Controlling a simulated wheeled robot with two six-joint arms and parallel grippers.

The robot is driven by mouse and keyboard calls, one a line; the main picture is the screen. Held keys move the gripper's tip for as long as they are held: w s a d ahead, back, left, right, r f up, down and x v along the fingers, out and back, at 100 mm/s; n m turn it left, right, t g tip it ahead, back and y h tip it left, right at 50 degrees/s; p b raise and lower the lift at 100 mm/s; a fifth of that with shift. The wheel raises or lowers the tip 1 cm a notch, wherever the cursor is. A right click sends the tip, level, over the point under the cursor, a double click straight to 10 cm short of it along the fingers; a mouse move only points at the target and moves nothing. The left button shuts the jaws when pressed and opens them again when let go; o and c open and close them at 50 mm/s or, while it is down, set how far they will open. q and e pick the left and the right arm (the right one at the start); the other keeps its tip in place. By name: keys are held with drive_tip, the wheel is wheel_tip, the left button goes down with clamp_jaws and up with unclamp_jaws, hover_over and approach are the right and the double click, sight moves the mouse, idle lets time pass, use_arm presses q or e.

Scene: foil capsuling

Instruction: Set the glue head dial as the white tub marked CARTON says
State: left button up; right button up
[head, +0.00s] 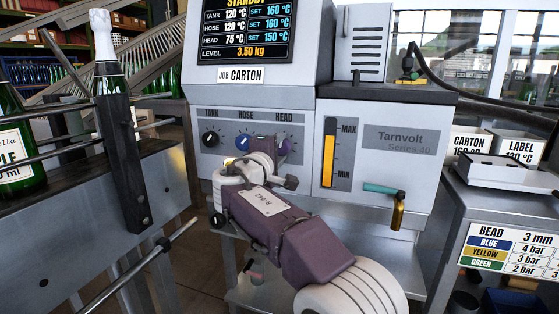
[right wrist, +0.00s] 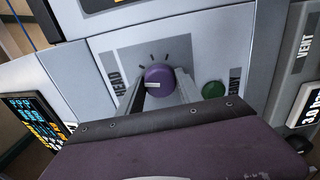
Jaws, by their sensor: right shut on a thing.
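The purple HEAD dial (head: 284,147) is on the glue machine's front panel, right of the black TANK dial (head: 211,138) and blue HOSE dial (head: 243,142). In the right wrist view the HEAD dial (right wrist: 159,76) sits between the two fingers of my right gripper (right wrist: 160,89), which is shut on it. Its white pointer line lies toward the left of that picture. The white CARTON tub (head: 469,143) stands at right; its label starts with 160, the rest partly hidden. The display (head: 247,30) reads HEAD 75 °C, SET 150 °C. My left gripper is not in view.
A white LABEL tub (head: 522,150) stands beside the CARTON tub. A green button (right wrist: 213,90) is close to the HEAD dial. A teal-handled valve (head: 385,190) sticks out of the machine. Bottles and metal rails fill the left side.

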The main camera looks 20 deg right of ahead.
drive_tip(key=m+b, duration=0.2)
drive_tip(key=m, duration=0.1)
drive_tip(key=shift+f, duration=0.2)
drive_tip(key=shift+m+b, duration=0.55)
drive_tip(key=shift+m, duration=0.45)
drive_tip(key=shift+r, duration=0.1)
drive_tip(key=o, duration=1.4)
drive_tip(key=shift+c, duration=0.2)
drive_tip(key=v, duration=0.9)
